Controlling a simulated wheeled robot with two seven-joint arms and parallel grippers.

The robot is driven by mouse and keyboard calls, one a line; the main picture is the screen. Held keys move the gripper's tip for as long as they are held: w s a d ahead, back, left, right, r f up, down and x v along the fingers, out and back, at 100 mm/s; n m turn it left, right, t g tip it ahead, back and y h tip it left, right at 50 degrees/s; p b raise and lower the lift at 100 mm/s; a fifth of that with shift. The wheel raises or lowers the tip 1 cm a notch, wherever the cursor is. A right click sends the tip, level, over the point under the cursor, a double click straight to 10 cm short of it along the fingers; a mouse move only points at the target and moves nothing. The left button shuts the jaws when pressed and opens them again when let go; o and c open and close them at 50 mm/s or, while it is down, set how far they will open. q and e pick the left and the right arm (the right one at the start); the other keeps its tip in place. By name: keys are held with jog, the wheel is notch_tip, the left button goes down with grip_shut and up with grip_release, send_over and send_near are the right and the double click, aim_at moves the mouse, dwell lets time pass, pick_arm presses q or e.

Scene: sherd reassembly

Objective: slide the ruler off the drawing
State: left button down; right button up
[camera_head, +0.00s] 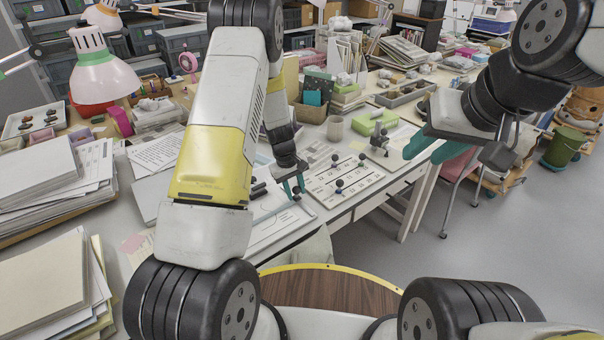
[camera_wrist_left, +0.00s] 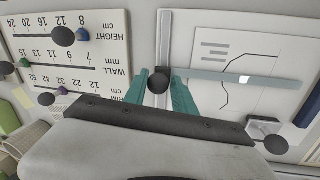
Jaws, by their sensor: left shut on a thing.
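The drawing (camera_wrist_left: 218,112) is a white sheet with a dark profile line, on a pale board in the left wrist view. The ruler (camera_wrist_left: 205,75) is a translucent blue-green strip with a small white patch. It lies across the drawing, crossing the profile line. Its left end meets a grey upright rail (camera_wrist_left: 164,35). A round black knob (camera_wrist_left: 157,84) sits at that end. My left gripper (camera_wrist_left: 158,88) is shut on the knob, a teal finger on each side. In the head view my left gripper (camera_head: 294,188) is over the desk; my right gripper (camera_head: 433,150) hangs open and empty.
A white panel (camera_head: 362,190) with scales and dark knobs lies beside the drawing board. A dark block (camera_wrist_left: 267,132) stands near the drawing's lower edge. Paper stacks (camera_head: 45,270) fill the left. Open floor (camera_head: 470,280) lies right of the desk.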

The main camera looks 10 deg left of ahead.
pick_arm(q)
jog(key=shift+w+d+r, duration=0.25)
jog(key=shift+w+d, duration=0.05)
jog(key=shift+d, duration=0.1)
dwell(0.5)
jog(key=s+d, duration=0.5)
jog(key=shift+s+d, duration=0.3)
jog(key=shift+d, duration=0.05)
jog(key=c, duration=1.1)
grip_release()
jog(key=shift+d, duration=0.1)
jog(key=shift+c, duration=0.2)
jog(key=shift+s+f, duration=0.1)
jog(key=shift+s, duration=0.05)
jog(key=shift+s+a+f, duration=0.1)
jog(key=shift+s+a, duration=0.05)
jog(key=shift+a, duration=0.2)
notch_tip(320, 180, up, 8)
jog(key=a, duration=0.1)
jog(key=shift+s, duration=0.3)
